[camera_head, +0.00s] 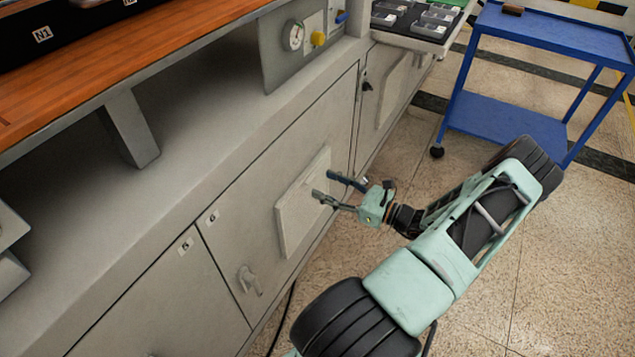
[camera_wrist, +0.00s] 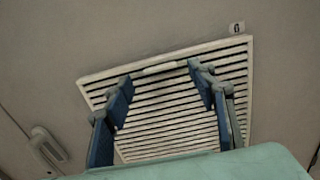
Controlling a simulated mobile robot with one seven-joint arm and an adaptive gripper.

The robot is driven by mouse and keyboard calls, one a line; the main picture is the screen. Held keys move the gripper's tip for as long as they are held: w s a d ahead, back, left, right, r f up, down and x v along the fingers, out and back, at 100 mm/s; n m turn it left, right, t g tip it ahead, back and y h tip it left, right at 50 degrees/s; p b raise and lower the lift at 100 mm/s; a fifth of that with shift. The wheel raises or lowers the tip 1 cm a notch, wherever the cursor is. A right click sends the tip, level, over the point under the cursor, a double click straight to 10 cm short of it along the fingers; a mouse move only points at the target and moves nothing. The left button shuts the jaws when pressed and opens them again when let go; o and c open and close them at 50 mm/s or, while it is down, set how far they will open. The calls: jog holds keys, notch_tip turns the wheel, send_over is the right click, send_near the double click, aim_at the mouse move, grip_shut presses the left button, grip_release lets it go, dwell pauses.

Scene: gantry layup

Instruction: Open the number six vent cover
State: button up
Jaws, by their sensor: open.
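The vent cover (camera_wrist: 165,145) fills the middle of the wrist view as a pale, slatted panel in a frame, and it looks closed. In the head view the vent cover (camera_head: 303,203) is a pale raised panel low on a grey cabinet door. My gripper (camera_head: 325,186) is open and empty just in front of it. In the wrist view the blue-padded fingers hide part of the slats. I cannot tell whether they touch the cover.
A door handle (camera_head: 250,280) is on the same cabinet front, left of the vent cover. Another vent panel (camera_head: 394,90) is farther along. A blue cart (camera_head: 545,35) stands at the upper right. A dark cable (camera_head: 283,318) lies by the cabinet base. Open floor is to the right.

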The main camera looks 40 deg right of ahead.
jog(key=x, duration=0.3)
jog(key=shift+w+a, duration=0.1)
jog(key=shift+w, duration=0.05)
grip_shut()
dwell(0.4)
